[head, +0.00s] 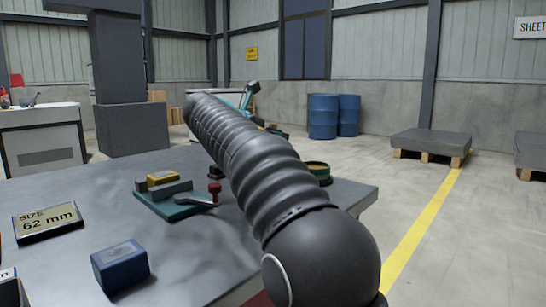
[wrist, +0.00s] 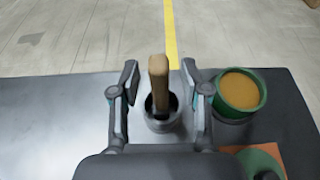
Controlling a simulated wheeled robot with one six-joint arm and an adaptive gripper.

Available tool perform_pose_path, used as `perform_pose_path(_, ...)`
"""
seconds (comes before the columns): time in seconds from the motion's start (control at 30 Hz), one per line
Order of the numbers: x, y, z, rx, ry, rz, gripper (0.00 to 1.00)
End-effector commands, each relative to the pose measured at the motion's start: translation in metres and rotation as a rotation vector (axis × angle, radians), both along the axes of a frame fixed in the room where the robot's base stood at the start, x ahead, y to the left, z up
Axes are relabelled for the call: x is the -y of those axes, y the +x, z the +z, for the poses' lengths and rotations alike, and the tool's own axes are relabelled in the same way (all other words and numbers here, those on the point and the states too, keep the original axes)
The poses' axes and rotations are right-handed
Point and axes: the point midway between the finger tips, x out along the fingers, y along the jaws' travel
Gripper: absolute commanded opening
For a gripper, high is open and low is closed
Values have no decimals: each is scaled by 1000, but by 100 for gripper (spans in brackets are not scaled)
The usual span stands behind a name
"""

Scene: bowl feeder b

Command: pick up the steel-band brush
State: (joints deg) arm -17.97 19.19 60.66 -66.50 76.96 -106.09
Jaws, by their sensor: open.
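A wooden-handled tool (wrist: 158,82), probably the brush, stands upright in a grey cup-like holder (wrist: 163,124) in the wrist view. Its lower end is hidden in the holder's dark opening, so I cannot make out a steel band. My gripper (wrist: 159,76) is open, with one finger on each side of the handle. A gap shows between the handle and each finger. In the head view my dark ribbed arm covers this part of the table, and I cannot make out the brush there.
A green round tub (wrist: 240,92) with tan contents stands close to the right finger. An orange mat (wrist: 279,150) lies at the lower right. The table's (wrist: 50,110) left part looks clear. A blue block (head: 119,266) and a size sign (head: 47,222) stand on the table.

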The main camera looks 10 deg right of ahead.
Motion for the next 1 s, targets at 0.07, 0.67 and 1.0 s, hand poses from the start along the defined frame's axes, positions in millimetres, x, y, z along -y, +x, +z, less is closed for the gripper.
perform_pose_path(0.07,0,0,0,0,0,0,46)
perform_pose_path(0.67,-1,0,2,1,1,0,0)
perform_pose_path(1.0,-1,0,35,2,1,-1,0)
